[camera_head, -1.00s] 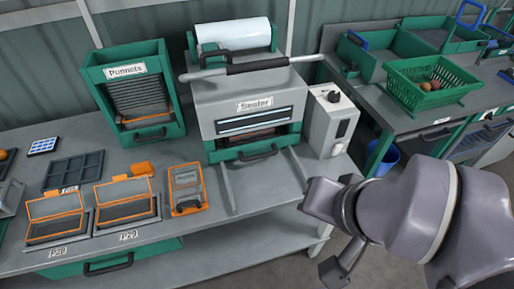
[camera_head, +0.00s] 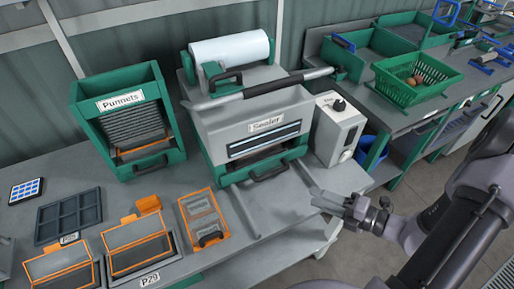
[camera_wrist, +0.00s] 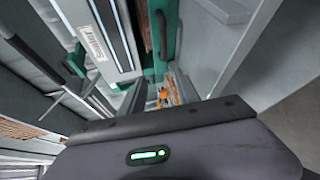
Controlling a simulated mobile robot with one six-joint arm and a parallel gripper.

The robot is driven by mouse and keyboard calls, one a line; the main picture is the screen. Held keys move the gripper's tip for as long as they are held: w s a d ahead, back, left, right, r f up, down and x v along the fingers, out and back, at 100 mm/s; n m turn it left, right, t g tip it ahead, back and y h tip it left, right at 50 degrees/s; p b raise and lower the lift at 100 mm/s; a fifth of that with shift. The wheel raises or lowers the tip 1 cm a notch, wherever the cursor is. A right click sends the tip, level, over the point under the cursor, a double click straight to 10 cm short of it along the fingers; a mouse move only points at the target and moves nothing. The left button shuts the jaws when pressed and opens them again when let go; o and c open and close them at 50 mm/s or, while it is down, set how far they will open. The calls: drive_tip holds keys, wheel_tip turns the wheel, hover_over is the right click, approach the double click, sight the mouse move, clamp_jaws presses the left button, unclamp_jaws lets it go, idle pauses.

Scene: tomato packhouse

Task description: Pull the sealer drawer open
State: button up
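The sealer (camera_head: 258,122) is a grey machine with a green base, a labelled front and a long lever across its top. Its green drawer front (camera_head: 238,176) with a dark handle (camera_head: 269,171) is low on the machine and looks shut. In the wrist view, the sealer label (camera_wrist: 95,42) is at upper left and the dark drawer handle (camera_wrist: 161,36) at top centre. My gripper (camera_head: 318,197) is to the right of the handle, apart from it, over the bench's right end. Its fingers look small and close together, and I cannot tell whether they are open.
A grey control box (camera_head: 338,130) stands right of the sealer, near my gripper. The punnet dispenser (camera_head: 125,115) is to the left. Orange-framed trays (camera_head: 140,240) and an orange-framed device (camera_head: 204,218) are in front. A green basket (camera_head: 418,80) stands on the right bench.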

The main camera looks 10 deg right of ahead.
drive_tip(key=d+f+m+t, duration=0.1)
drive_tip(key=f+m, duration=0.1)
drive_tip(key=b, duration=0.5)
approach(274, 175)
drive_tip(key=shift+m+h, duration=0.4)
drive_tip(key=x, duration=0.8)
drive_tip(key=shift+a, duration=0.4)
drive_tip(key=shift+w+a, duration=0.25)
drive_tip(key=shift+w, duration=0.1)
clamp_jaws()
